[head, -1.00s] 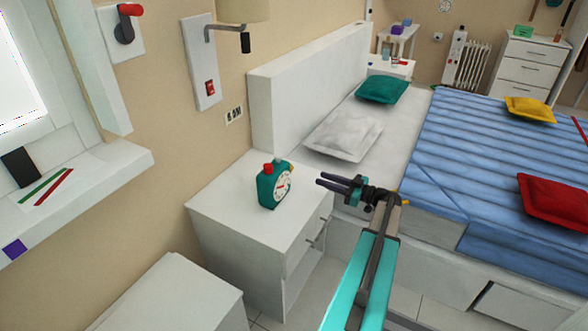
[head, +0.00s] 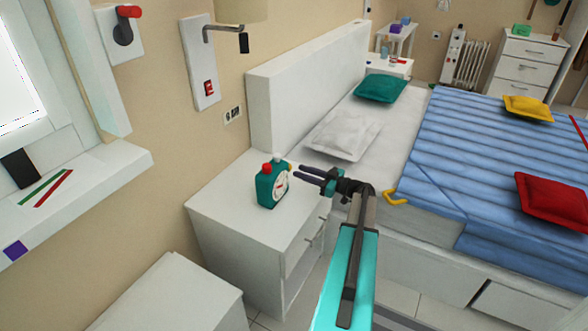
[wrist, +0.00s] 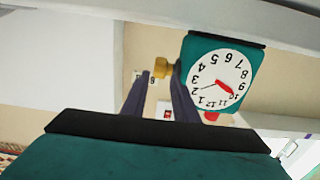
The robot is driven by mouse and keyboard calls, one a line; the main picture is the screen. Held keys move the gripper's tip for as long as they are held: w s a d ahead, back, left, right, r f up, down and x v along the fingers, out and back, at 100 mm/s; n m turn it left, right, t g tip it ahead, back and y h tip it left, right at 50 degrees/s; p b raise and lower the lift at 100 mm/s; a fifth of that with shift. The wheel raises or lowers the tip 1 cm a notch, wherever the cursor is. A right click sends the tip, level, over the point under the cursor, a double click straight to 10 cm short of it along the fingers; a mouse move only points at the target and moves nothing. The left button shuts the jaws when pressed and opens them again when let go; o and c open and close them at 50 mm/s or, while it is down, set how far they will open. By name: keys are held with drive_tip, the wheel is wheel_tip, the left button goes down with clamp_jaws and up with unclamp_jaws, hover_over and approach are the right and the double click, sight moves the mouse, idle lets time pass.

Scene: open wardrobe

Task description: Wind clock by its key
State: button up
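The teal clock (head: 266,189) stands upright on the white nightstand, with a white dial and a red knob (head: 267,167) on top. A small yellow key (head: 291,168) juts from its right side. My gripper (head: 301,174) is at the right of the clock, with its fingertips close to the key. In the wrist view the clock (wrist: 247,62) appears upside down, and the key (wrist: 162,68) shows between the tips of my open gripper (wrist: 162,76). The right finger there looks very near the key; whether it touches I cannot tell.
The white nightstand (head: 225,213) has free top around the clock. The bed (head: 440,150) with a white headboard (head: 310,92) and several pillows lies behind and right. A lamp (head: 240,12) and wall switch plate (head: 202,65) are above. A window sill (head: 95,185) is at left.

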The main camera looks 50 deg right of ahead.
drive_tip(key=shift+x, duration=2.45)
clamp_jaws()
drive_tip(key=shift+r+g, duration=0.15)
drive_tip(key=shift+g, duration=0.35)
